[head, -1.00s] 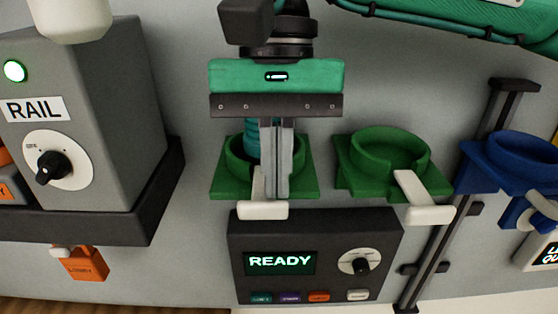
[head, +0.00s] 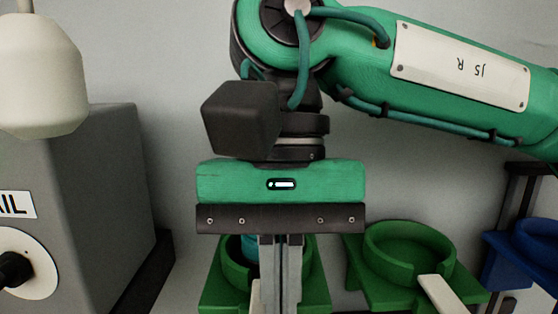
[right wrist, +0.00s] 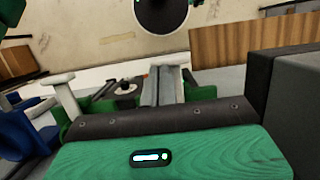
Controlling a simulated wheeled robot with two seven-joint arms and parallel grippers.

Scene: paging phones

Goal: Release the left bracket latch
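The left green bracket (head: 214,288) is low in the head view, partly hidden by my right gripper (head: 281,300). A teal coiled part (head: 249,247) shows inside its ring. Its pale latch (head: 256,298) shows just left of my fingers, cut off by the bottom edge. My right gripper points down with its two grey fingers side by side, only a thin gap between them. No object shows between them. In the right wrist view the fingers (right wrist: 166,85) stand against a pale piece; contact cannot be told. My left gripper is not in view.
Another green bracket (head: 410,257) with a pale latch (head: 441,293) stands to the right, then a blue bracket (head: 540,245) by a dark upright rail. A grey box (head: 95,200) with a dial is at left. A cream rounded thing (head: 40,75) hangs at upper left.

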